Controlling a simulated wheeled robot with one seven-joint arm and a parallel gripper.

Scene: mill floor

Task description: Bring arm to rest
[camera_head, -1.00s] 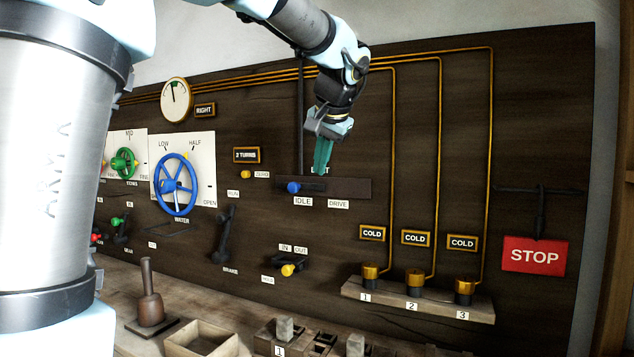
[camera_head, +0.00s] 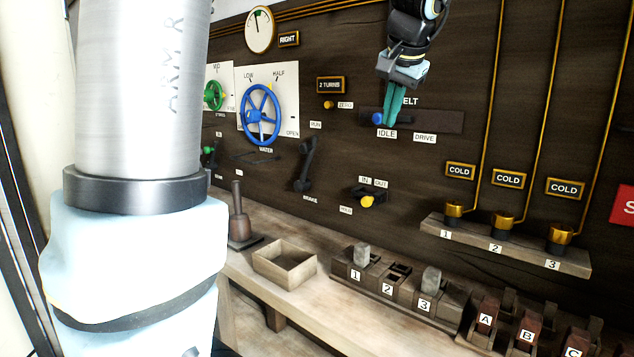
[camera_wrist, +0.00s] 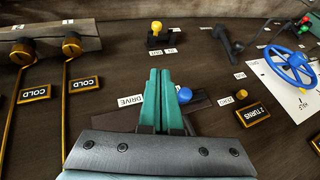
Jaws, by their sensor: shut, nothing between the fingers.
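My gripper (camera_head: 394,104) is shut and empty, its teal fingers pointing down in front of the belt lever plate in the head view. The blue belt knob (camera_head: 378,119) is at the plate's left end, by the IDLE label. In the wrist view my gripper (camera_wrist: 162,98) has its two fingers together, and the blue knob (camera_wrist: 184,95) shows just right of the tips. I cannot tell whether the fingers touch the knob or plate. The DRIVE label (camera_head: 425,138) is to the right of IDLE.
The blue water wheel (camera_head: 260,115) is on the panel at left. The brake lever (camera_head: 305,165) and the yellow in/out knob (camera_head: 367,202) are below. A shelf (camera_head: 590,268) with several brass caps juts out at right. A wooden tray (camera_head: 285,268) and numbered blocks are on the bench.

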